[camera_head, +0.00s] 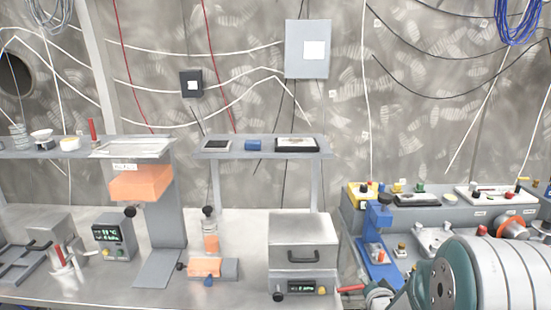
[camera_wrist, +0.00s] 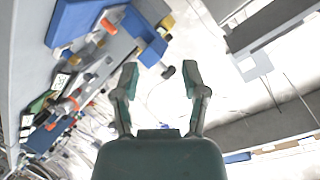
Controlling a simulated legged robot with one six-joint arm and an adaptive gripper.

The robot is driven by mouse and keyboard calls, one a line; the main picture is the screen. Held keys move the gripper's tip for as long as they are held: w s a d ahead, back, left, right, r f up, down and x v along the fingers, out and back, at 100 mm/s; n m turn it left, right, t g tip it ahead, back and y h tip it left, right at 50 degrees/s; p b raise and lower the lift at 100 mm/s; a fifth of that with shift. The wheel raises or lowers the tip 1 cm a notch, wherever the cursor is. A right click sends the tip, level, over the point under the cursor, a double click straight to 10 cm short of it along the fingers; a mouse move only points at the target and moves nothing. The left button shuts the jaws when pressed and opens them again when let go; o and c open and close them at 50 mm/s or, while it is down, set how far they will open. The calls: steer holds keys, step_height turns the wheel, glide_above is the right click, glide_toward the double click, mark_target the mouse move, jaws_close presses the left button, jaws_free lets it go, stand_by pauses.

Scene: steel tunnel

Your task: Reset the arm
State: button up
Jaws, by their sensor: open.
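My gripper (camera_wrist: 160,82) shows in the wrist view with its two fingers spread apart and nothing between them. In the head view the teal and white rounded body at the lower right (camera_head: 490,272) looks like part of my arm. My fingers cannot be made out in the head view.
A steel bench (camera_head: 130,292) runs along the left. It bears an orange-topped press (camera_head: 140,180), a display box (camera_head: 113,236) and a metal box with a handle (camera_head: 303,243). A shelf (camera_head: 262,154) stands behind. A blue stand (camera_head: 377,235) is at right.

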steer(key=s+a+r+n+g, duration=0.4)
steer(key=s+r, duration=0.6)
steer(key=s+a+r+n+g, duration=0.2)
steer(key=s, duration=0.8)
steer(key=s+a+r+n+g, duration=0.1)
steer(key=s+a+n+g, duration=0.1)
steer(key=s, duration=0.8)
steer(key=shift+s+a+r+n+g+y, duration=0.3)
steer(key=shift+a+r+n+g, duration=0.1)
steer(key=shift+a+g, duration=0.1)
steer(key=shift+w, duration=0.1)
steer(key=shift+c, duration=0.2)
